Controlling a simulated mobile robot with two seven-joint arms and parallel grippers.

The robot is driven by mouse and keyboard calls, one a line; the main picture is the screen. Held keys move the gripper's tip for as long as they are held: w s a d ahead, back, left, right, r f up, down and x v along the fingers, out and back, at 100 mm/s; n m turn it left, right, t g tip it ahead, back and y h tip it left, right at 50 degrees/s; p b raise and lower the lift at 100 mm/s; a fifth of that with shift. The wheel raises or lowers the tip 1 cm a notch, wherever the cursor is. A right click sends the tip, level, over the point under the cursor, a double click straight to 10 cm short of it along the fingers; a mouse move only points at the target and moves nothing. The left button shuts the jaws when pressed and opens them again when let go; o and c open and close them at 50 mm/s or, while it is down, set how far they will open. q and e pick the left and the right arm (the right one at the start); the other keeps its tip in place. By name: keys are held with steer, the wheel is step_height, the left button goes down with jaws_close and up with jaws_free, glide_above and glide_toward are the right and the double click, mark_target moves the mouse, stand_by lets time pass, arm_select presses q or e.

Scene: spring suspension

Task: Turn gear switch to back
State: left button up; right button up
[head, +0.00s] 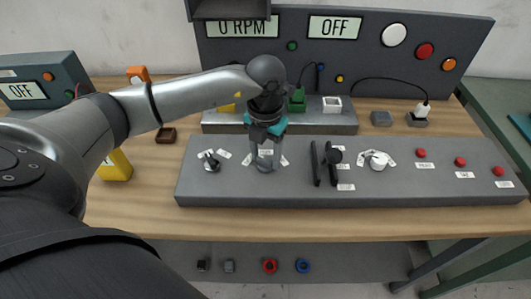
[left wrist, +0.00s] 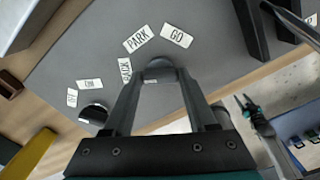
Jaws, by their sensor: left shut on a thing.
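The gear switch (left wrist: 158,70) is a round dark grey knob on the grey control panel (head: 225,190). White labels PARK (left wrist: 138,38), GO (left wrist: 177,35) and BACK (left wrist: 125,70) stand around it in the left wrist view. My left gripper (head: 264,160) points down at the panel and is shut on the switch, a finger on each side. In the head view the gripper mostly hides the switch. Which label the switch points to cannot be told. What looks like my right gripper (left wrist: 245,104) shows small at the right of the left wrist view, away from the switch.
Another knob (head: 211,162) stands left of the gripper. A black lever (head: 328,162), a white knob (head: 377,161) and red buttons (head: 421,153) are to the right. A grey fixture (head: 340,118) with a green block (head: 297,100) lies behind. The panel's front strip is clear.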

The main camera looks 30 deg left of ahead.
mark_target(266, 158)
stand_by(0.3)
arm_select(q)
steer(key=o, duration=1.4)
steer(key=shift+c, duration=0.2)
steer(key=shift+r, duration=0.1)
step_height(266, 158, up, 15)
steer(key=p, duration=0.1)
